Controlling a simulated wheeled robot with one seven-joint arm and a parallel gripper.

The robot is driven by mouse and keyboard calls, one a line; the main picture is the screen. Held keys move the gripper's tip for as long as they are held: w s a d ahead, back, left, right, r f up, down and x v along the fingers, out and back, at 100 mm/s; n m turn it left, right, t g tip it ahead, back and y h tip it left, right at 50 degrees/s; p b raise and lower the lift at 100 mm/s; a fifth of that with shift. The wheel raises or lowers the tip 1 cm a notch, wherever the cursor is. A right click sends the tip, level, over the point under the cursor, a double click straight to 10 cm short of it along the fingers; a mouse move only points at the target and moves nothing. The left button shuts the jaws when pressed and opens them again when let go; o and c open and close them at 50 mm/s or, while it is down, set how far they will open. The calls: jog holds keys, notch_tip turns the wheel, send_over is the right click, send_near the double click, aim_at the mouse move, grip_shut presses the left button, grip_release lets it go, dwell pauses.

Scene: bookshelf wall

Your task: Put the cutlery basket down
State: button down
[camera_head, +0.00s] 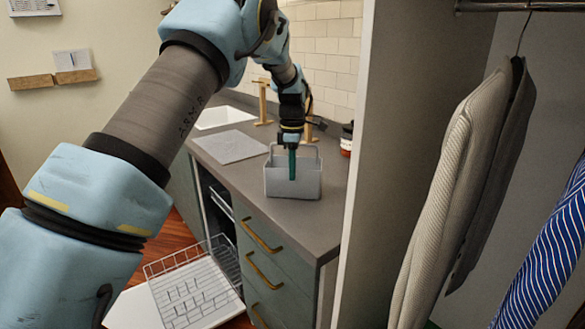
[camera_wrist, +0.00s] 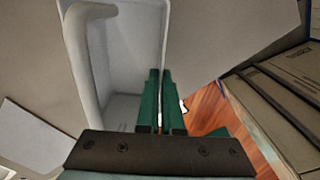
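The cutlery basket (camera_head: 308,183), a light grey open box with a raised handle, is upright over the grey counter (camera_head: 319,234), near its front edge. I see no clear gap under it, but cannot tell for sure whether it touches the counter. My gripper (camera_head: 292,178) points down at the basket's near wall, with one green finger in front of that wall. In the wrist view, the two green fingers (camera_wrist: 161,72) close on the basket's wall, one on each side. The basket's inside (camera_wrist: 130,50) looks empty there, with the handle (camera_wrist: 85,60) at left.
An open dishwasher with a pulled-out wire rack (camera_head: 190,285) is below. A tall panel (camera_head: 400,150) and hanging clothes (camera_head: 450,180) bound the right.

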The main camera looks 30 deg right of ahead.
jog(key=shift+f, duration=0.1)
jog(key=c, duration=1.1)
grip_release()
notch_tip(320, 180, up, 12)
jog(key=b, duration=0.3)
jog(key=w+a+f+m, duration=0.2)
jog(key=w+a+m, duration=0.1)
jog(key=a, duration=1.2)
jog(key=s+a+f+m, duration=0.2)
jog(key=s+a, duration=0.1)
jog(key=a, duration=0.4)
jog(key=s+a+f+m+t, duration=0.1)
jog(key=s+a+f+m, duration=0.15)
jog(key=a, duration=0.35)
jog(key=s+a+f+m, duration=0.1)
jog(key=s+a, duration=0.2)
jog(key=a, duration=0.4)
jog(key=s+a+f+m, duration=0.1)
jog(key=s+a, duration=0.1)
jog(key=s, duration=0.1)
jog(key=s+a+f+m, duration=0.1)
jog(key=s+a, duration=0.1)
jog(key=s, duration=0.2)
jog(key=s+a+f+m, duration=0.1)
jog(key=s+a+m, duration=0.1)
jog(key=s+a, duration=0.1)
jog(key=shift+s+a+f+t, duration=0.1)
jog(key=shift+s+f+t, duration=0.05)
jog(key=shift+f+t, duration=0.15)
